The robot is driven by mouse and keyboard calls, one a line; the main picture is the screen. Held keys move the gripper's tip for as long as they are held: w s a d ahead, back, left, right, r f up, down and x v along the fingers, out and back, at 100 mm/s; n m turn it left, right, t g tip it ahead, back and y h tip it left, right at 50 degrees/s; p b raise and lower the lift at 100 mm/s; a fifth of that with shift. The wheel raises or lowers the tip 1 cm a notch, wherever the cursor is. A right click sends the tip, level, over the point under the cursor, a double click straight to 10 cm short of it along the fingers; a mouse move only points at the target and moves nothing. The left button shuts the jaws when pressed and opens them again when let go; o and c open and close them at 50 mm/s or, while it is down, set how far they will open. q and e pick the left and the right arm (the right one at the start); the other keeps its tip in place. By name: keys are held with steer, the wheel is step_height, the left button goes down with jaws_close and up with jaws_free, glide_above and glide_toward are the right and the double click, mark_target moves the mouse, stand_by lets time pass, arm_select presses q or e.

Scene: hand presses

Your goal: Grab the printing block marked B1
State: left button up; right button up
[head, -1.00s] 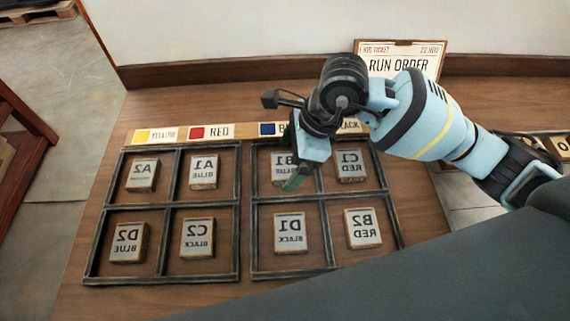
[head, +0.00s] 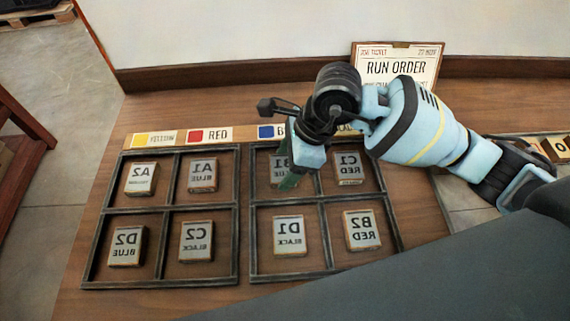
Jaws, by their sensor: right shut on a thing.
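The printing block B1 (head: 279,170) stands in the upper left compartment of the right-hand tray (head: 288,276) in the head view. Its face shows mirrored lettering and is partly hidden by my right gripper (head: 290,181). My right gripper comes down over the block from above and is shut on it. I cannot tell whether the block is clear of the tray floor. My left gripper is not in view.
Block C1 (head: 348,169) is just right of the gripper, with D1 (head: 289,235) and B2 (head: 362,231) in the lower compartments. The left-hand tray (head: 160,283) holds several more blocks. A colour strip (head: 235,132) and a run order card (head: 398,68) are behind.

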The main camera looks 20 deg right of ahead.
mark_target(276, 167)
steer(key=shift+r, duration=0.1)
steer(key=shift+r, duration=0.6)
step_height(276, 167, up, 2)
steer(key=shift+r, duration=0.15)
steer(key=s+a, duration=0.6)
steer(key=s, duration=0.1)
steer(key=s+a+r+b, duration=0.1)
steer(key=s+a, duration=0.2)
steer(key=a, duration=0.1)
steer(key=shift+s, duration=0.35)
steer(key=shift+s+a+r, duration=0.15)
steer(key=shift+s+a, duration=0.3)
steer(key=shift+s, duration=0.05)
steer(key=shift+s, duration=0.15)
